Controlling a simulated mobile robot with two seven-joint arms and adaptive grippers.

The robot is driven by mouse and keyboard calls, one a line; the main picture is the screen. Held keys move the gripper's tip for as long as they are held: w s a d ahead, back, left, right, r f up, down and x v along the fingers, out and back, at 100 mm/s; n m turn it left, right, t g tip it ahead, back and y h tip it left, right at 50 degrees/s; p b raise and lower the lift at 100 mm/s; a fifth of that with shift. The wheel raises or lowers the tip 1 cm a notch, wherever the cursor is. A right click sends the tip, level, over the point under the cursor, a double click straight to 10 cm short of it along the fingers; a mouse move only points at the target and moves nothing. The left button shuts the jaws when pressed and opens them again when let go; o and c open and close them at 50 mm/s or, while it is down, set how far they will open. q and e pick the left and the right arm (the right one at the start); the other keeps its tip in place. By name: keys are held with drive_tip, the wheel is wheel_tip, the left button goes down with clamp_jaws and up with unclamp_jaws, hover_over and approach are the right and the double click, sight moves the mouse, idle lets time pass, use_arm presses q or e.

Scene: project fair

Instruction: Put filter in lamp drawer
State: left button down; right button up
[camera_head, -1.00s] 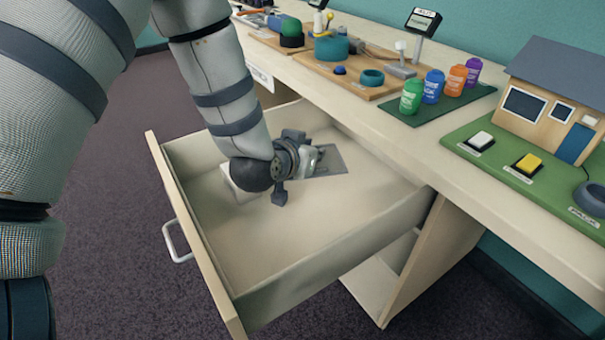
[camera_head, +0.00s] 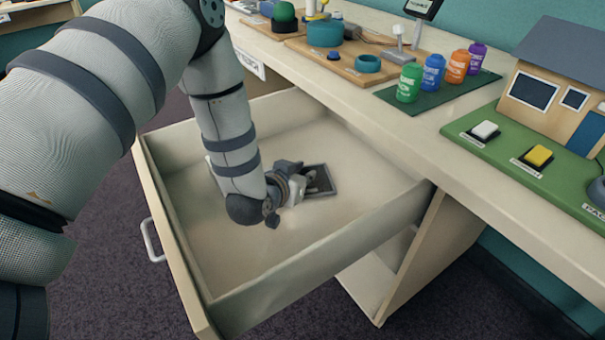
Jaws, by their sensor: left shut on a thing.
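The open drawer (camera_head: 330,244) is pulled out from under the long table's front. My left gripper (camera_head: 308,184) is down inside it, over its floor, and is shut on the filter (camera_head: 325,172), a flat dark panel with a thin grey frame. The gripper hides the near-left part of the filter. I cannot tell whether the filter touches the drawer floor. My right gripper is not in view.
The table (camera_head: 385,130) runs along the back, with green, blue, orange and purple bottles (camera_head: 432,72) on a dark mat. A model house (camera_head: 560,85) stands at right on a green board (camera_head: 510,175). The drawer's front floor is bare.

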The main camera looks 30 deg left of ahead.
use_arm(q)
drive_tip(key=c, duration=1.5)
unclamp_jaws()
drive_tip(key=shift+f, duration=0.15)
drive_tip(key=shift+o, duration=0.2)
